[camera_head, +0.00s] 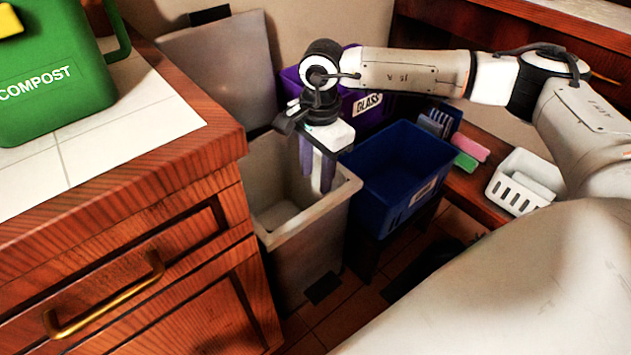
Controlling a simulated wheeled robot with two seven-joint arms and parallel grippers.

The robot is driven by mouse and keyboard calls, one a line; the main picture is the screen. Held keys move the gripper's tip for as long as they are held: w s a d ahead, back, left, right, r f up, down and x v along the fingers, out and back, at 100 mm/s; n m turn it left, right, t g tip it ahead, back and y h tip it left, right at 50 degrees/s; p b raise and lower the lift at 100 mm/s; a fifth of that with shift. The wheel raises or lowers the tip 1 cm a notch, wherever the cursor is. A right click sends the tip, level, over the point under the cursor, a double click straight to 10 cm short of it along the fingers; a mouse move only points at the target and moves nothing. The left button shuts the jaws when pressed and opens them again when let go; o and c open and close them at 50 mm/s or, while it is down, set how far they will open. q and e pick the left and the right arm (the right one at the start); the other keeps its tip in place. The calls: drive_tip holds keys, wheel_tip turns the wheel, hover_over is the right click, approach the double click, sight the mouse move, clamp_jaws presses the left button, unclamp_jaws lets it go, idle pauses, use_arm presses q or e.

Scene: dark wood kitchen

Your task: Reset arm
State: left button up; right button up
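My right arm reaches in from the right in the head view. My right gripper (317,168) points down over the right part of a tall grey bin (318,228), with its fingertips at or just below the level of the rim. Its fingers look close together and nothing shows between them, but from this angle I cannot tell whether they touch. The bin's lid (222,68) stands raised at the back, and the part of the inside that shows looks empty. My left gripper is not in view.
A dark blue bin (392,200) stands right of the grey bin, with a purple bin marked GLASS (366,104) behind. A green compost bin (48,70) stands on the left counter. Sponges (470,147) and a white basket (518,190) are on the right shelf.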

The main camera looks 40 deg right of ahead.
drive_tip(key=shift+r, duration=0.45)
